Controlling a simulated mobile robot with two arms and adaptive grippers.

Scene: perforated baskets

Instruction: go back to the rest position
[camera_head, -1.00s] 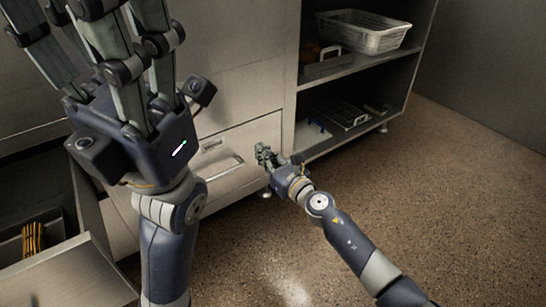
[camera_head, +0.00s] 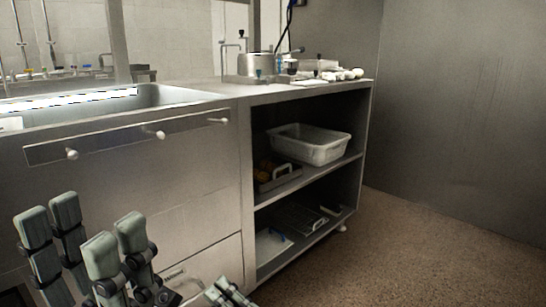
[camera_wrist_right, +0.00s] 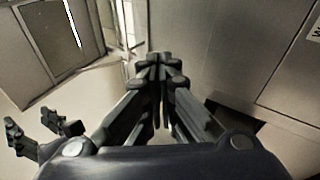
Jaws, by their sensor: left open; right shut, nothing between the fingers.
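My left gripper (camera_head: 82,235) is at the lower left of the head view, fingers pointing up and spread apart, with nothing between them. It stands in front of the steel cabinet front. My right gripper (camera_head: 226,292) shows only partly at the bottom edge of the head view, near the lower drawer handle (camera_head: 182,284); I cannot tell there whether it touches the handle. In the right wrist view its fingers (camera_wrist_right: 161,62) are together and hold nothing.
A steel counter (camera_head: 190,96) with a sink (camera_head: 150,97) runs along the wall. Open shelves on the right hold a perforated basket (camera_head: 322,150) above and trays (camera_head: 300,216) below. Speckled floor (camera_head: 420,240) at the right is clear.

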